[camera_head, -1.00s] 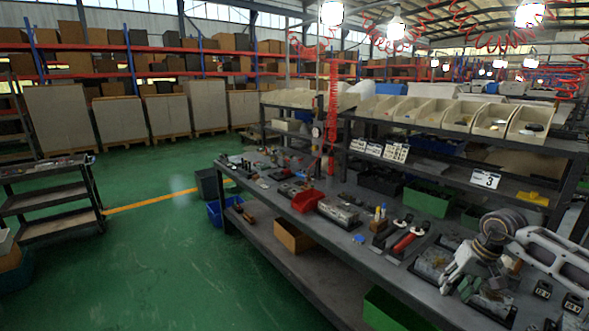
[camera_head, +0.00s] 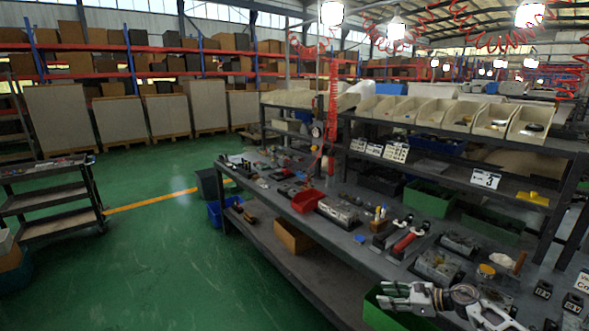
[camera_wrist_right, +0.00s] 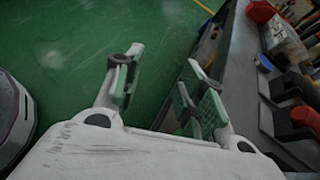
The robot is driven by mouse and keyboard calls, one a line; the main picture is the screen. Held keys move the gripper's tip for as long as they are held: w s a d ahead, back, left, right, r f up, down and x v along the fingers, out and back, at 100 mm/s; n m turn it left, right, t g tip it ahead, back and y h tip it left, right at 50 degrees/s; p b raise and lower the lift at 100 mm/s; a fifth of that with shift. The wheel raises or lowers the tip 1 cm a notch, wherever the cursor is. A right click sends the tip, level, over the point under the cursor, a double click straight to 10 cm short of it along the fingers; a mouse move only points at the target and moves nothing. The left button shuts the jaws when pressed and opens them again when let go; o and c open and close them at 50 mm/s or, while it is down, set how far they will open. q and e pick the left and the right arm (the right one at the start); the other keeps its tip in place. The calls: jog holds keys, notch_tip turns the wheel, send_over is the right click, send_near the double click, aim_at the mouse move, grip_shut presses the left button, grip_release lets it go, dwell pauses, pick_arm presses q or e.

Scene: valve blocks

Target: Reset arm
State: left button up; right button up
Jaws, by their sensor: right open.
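My right gripper (camera_head: 388,297) is low in the head view, in front of the workbench's front edge and over the green bin below. In the right wrist view my right gripper (camera_wrist_right: 165,88) has its green-padded fingers spread wide, with nothing between them. A grey metal valve block (camera_head: 437,265) rests on a dark tray on the bench, apart from the gripper. Another valve block (camera_head: 458,244) lies behind it, and a third (camera_head: 340,211) is farther left. My left gripper is out of both views.
The workbench (camera_head: 350,258) carries a red-handled tool (camera_head: 404,242), a red bin (camera_head: 307,200) and small parts. A green bin (camera_head: 375,318) is on the lower shelf. Shelving with beige bins (camera_head: 462,114) stands behind.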

jog(key=s+d+f+m+t+h, duration=0.1)
jog(key=d+f+m+t+h, duration=0.1)
jog(key=f+m, duration=0.7)
jog(key=s+d+f+m+t+h, duration=0.1)
jog(key=d+f+m+t+h, duration=0.15)
jog(key=f+m, duration=0.6)
jog(key=s+d+f+m+g+h, duration=0.1)
jog(key=s+d+f+m+h, duration=0.1)
jog(key=s+f+m, duration=0.55)
jog(key=s+d+f+m+h, duration=0.1)
jog(key=s+f+m+h, duration=0.3)
jog(key=f, duration=0.6)
jog(key=s+f+m+g, duration=0.2)
jog(key=s+f+m, duration=0.35)
jog(key=s, duration=0.35)
jog(key=s+f+m+g, duration=0.2)
jog(key=s+f+m, duration=0.2)
jog(key=s+f, duration=0.45)
jog(key=s+a+f+m+g, duration=0.1)
jog(key=s+a+f+m, duration=0.1)
jog(key=s, duration=0.6)
jog(key=s+a+f+m+g, duration=0.2)
jog(key=s+m, duration=0.1)
jog(key=s, duration=0.5)
jog(key=s+a+f+m+g+h, duration=0.1)
jog(key=s+a+m+g, duration=0.1)
jog(key=s, duration=0.6)
jog(key=shift+s+f, duration=0.4)
jog(key=shift+s+d+m, duration=0.1)
jog(key=shift+m, duration=0.25)
